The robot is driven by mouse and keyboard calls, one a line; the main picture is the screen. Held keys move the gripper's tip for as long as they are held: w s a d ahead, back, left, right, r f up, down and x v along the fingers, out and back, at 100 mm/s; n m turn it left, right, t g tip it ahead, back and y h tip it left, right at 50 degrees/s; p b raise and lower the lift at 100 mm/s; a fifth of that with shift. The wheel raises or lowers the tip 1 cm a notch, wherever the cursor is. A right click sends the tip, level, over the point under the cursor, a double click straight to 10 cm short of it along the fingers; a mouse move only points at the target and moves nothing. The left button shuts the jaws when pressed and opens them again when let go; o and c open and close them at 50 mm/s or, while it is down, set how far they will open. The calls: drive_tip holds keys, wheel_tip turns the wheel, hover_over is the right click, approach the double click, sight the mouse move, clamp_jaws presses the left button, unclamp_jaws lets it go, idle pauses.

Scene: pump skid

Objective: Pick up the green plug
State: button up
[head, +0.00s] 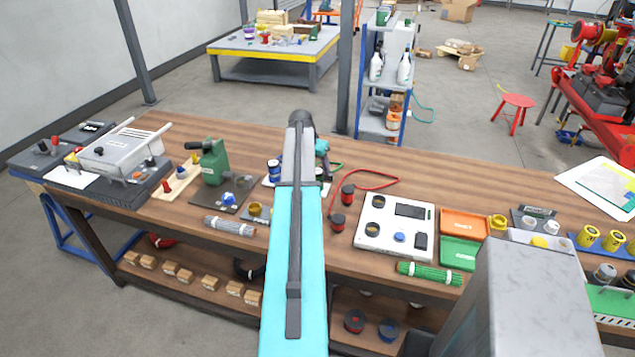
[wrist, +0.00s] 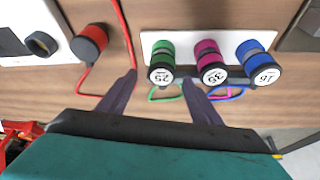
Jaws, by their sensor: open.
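The green plug (wrist: 163,55) sits in a white holder strip (wrist: 217,40) in the wrist view. Its round end face reads 25 and points toward the camera. A magenta plug (wrist: 208,55) marked 36 and a blue plug (wrist: 254,57) marked 16 sit to its right in the same strip. My gripper (wrist: 160,78) is open and empty. Its two fingertips appear on either side of the green plug, the right one between it and the magenta plug. I cannot tell how far apart in depth they are. In the head view my arm hides the plugs.
A red and black knob-like part (wrist: 89,43) with a red cable (wrist: 126,35) lies left of the strip. Thin cables run below the plugs. In the head view the wooden bench (head: 480,185) also holds a white device (head: 372,236) and orange (head: 464,224) and green (head: 460,252) trays.

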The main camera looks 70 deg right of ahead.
sight(317, 171)
drive_tip(key=shift+p+x, duration=0.85)
drive_tip(key=shift+x, duration=0.3)
drive_tip(key=shift+p+x, duration=0.45)
drive_tip(key=shift+x, duration=0.95)
drive_tip(key=shift+w, duration=0.2)
drive_tip(key=c, duration=1.3)
drive_tip(key=shift+o, duration=0.2)
drive_tip(key=shift+r, duration=0.1)
drive_tip(key=shift+r+b, duration=1.1)
drive_tip(key=shift+r, duration=0.45)
drive_tip(key=a+r+b, duration=0.1)
drive_tip(key=a+b, duration=0.4)
drive_tip(key=a, duration=1.1)
drive_tip(key=shift+s+r, duration=0.25)
drive_tip(key=shift+r, duration=0.1)
drive_tip(key=shift+w+a, duration=0.1)
drive_tip(key=shift+w, duration=0.05)
